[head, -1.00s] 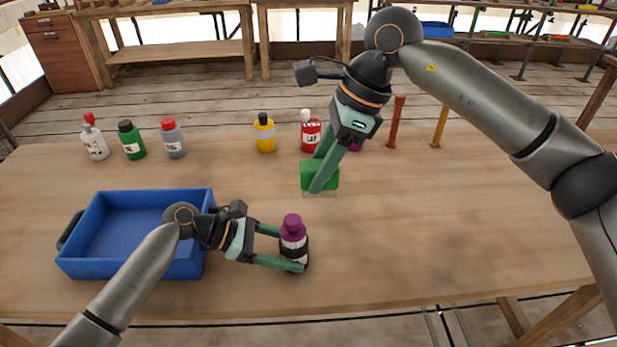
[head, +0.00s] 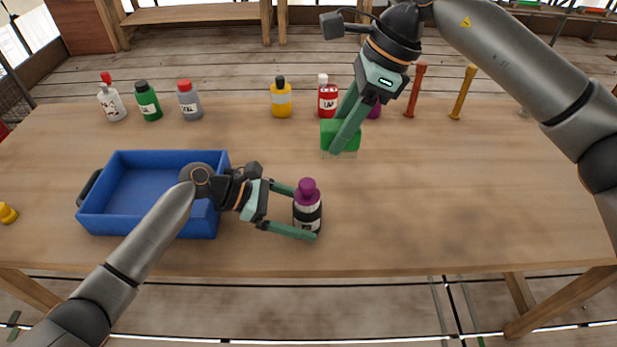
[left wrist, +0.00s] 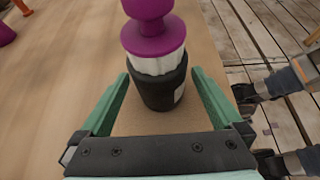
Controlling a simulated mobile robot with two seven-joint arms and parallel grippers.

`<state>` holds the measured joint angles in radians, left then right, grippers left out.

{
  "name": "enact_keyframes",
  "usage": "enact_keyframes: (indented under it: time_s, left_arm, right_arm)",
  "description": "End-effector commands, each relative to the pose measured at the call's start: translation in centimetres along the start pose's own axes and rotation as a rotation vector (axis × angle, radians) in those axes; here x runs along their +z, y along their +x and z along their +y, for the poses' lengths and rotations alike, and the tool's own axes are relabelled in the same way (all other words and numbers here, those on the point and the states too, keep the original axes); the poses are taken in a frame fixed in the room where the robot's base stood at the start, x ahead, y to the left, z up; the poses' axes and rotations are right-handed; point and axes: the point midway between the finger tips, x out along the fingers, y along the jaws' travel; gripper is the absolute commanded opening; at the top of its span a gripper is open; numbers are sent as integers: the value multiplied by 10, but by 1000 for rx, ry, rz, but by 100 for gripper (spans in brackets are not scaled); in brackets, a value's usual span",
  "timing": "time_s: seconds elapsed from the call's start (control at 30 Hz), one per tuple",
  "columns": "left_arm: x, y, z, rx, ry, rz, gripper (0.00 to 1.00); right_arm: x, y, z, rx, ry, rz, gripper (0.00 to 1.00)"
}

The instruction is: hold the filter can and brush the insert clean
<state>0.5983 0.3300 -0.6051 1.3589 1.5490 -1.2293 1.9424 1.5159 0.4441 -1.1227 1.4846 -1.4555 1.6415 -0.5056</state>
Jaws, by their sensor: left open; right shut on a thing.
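The filter can (head: 308,220) is dark with a white label patch and stands upright near the table's front. A pale ribbed insert with a purple knobbed top (head: 307,190) sits in it; the left wrist view shows the can (left wrist: 160,92) and purple top (left wrist: 152,38) close up. My left gripper (head: 304,216) is open, its fingers on either side of the can, with small gaps visible in the left wrist view. My right gripper (head: 341,138) is shut on a green block-shaped brush (head: 350,143) with a pale underside, farther back on the table. Whether the brush touches the tabletop is unclear.
A blue tray (head: 98,222) lies left of the can, beneath my left wrist. Several bottles, including a yellow one (head: 281,102) and a red one (head: 327,102), line the back. Orange (head: 416,90) and yellow posts (head: 463,92) stand back right. The table's right side is clear.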

Motion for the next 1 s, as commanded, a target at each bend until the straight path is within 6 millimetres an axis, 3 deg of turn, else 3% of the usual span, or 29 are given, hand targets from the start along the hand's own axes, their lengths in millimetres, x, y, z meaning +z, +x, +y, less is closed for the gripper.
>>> enact_keyframes:
  time_s: [0.27, 0.7, 1.0]
  left_arm:
    - [-1, -17, 1, 2, 0, 1, 100]
    - [-1, -103, 1, 2, -1, 2, 100]
    - [0, -121, 0, 0, 1, 0, 100]
  right_arm:
    - [0, 0, 0, 0, 0, 0, 0]
    - [0, 0, 0, 0, 0, 0, 0]
    - [0, 0, 0, 0, 0, 0, 0]
